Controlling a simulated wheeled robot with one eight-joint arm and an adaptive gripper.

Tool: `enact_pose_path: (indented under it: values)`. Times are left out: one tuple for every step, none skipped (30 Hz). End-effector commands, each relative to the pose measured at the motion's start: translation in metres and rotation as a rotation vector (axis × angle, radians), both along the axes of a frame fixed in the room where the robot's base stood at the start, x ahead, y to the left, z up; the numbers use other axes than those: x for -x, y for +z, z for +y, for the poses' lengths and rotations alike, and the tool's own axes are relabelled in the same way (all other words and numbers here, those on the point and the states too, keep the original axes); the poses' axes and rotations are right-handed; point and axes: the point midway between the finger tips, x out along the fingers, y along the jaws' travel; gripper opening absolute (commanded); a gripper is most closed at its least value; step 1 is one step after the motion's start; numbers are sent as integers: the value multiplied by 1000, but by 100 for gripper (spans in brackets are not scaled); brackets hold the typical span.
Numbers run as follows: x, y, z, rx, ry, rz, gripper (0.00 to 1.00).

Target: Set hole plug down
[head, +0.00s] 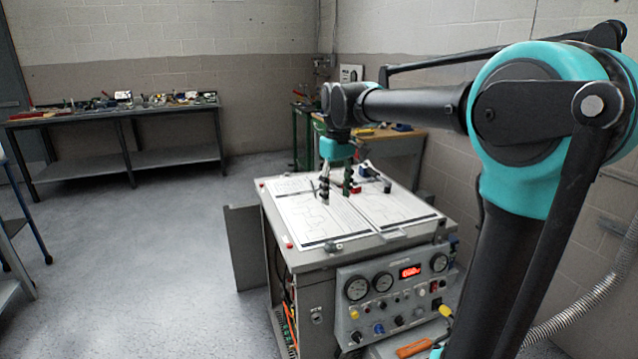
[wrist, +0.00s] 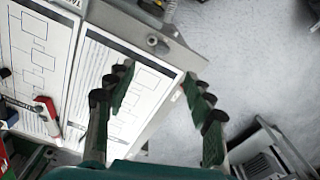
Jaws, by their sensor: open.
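My gripper (wrist: 160,85) is open, with its two dark, green-backed fingers spread wide and nothing visible between them. In the head view my gripper (head: 337,188) points down above the paper drawings on the cabinet top (head: 375,239). I cannot pick out the hole plug for certain. A small round grey fitting (wrist: 152,41) sits on the bare cabinet rim in the wrist view, beyond the fingertips and apart from them. Small red round pieces sit at the cabinet's left corners, one of them at the front left (head: 290,245).
Printed diagrams (head: 312,222) cover most of the cabinet top. A red and white device (wrist: 46,112) lies on the drawings. The front control panel (head: 395,290) has gauges and a red display. A cluttered workbench (head: 120,108) stands far left; the floor between is clear.

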Motion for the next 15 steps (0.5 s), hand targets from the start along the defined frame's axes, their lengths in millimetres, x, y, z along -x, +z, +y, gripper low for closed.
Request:
enact_pose_path:
  values:
    - [-2,6,5,2,14,6,53]
    - [-2,8,7,4,21,10,53]
    - [-3,11,9,5,28,12,53]
    - [-3,12,10,6,32,15,53]
    - [-3,13,11,6,35,16,53]
    - [-4,14,11,7,37,17,53]
    - [-4,14,11,7,37,18,53]
    - [-4,14,11,7,38,18,53]
    - [-3,14,11,7,37,18,53]
    - [-3,14,11,7,37,18,53]
    - [-3,14,11,7,37,18,53]
    - [-3,14,11,7,37,17,53]
    - [-3,14,11,7,36,17,53]
    - [-3,14,11,7,36,17,53]
    - [-3,13,11,7,36,17,53]
